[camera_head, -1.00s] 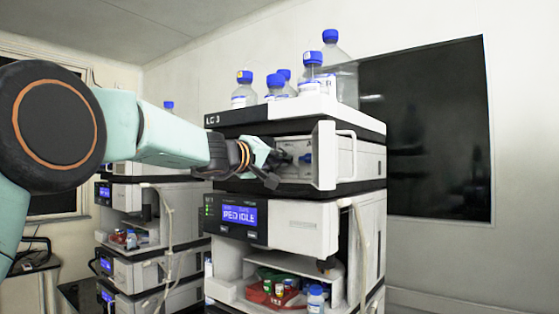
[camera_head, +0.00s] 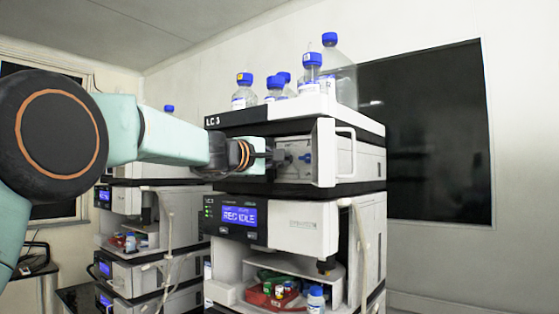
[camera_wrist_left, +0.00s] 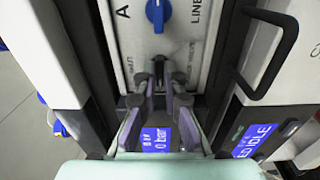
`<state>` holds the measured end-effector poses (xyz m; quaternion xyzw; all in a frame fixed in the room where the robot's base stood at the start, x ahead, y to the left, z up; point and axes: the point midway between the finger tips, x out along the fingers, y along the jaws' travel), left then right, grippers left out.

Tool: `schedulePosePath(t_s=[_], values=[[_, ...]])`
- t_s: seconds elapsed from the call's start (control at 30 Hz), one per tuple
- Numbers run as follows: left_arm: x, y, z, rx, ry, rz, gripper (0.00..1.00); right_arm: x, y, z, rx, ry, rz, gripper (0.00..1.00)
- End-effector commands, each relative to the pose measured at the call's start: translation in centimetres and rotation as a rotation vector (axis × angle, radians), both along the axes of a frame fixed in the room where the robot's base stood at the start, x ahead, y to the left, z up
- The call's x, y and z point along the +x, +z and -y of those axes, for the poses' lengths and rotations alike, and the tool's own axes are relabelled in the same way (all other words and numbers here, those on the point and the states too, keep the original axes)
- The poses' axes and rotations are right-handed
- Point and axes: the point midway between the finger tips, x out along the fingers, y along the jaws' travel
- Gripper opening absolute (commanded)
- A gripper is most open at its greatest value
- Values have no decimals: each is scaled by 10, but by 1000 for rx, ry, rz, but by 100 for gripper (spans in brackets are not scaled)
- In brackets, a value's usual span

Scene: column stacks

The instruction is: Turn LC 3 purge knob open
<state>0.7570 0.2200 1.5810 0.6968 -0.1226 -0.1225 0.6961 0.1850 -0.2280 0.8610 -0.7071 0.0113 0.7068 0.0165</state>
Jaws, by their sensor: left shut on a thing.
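The unit labelled LC 3 (camera_head: 213,121) has an open front bay with a pale metal panel (camera_head: 296,171). My left gripper (camera_head: 277,157) reaches into this bay from the left. In the left wrist view its fingers (camera_wrist_left: 159,76) are close together at the panel, shut on a small dark knob (camera_wrist_left: 159,60), which they mostly hide. The word SHUT is partly readable left of it. A blue knob (camera_wrist_left: 158,12) sits farther up in that view, between the letters A and LINE; it also shows in the head view (camera_head: 305,157). My right gripper is not in view.
An opened white door with a handle (camera_head: 345,148) stands right of the bay. Several blue-capped bottles (camera_head: 311,70) stand on top. A blue display (camera_head: 239,215) is below. A red tray (camera_head: 262,298) holds vials lower down. Another stack (camera_head: 150,265) stands behind left.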

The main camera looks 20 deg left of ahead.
Motion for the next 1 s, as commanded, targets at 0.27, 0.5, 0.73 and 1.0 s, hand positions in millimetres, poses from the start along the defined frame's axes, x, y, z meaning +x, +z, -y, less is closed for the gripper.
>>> schedulePosePath(t_s=[0.27,0.5,0.73,1.0], values=[[0,4,-1,-20,3,-1,0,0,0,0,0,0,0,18],[-1,4,-1,-19,3,-1,9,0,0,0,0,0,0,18],[0,2,-1,-18,2,-2,29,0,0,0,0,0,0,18],[0,1,0,-16,1,-5,31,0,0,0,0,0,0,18]])
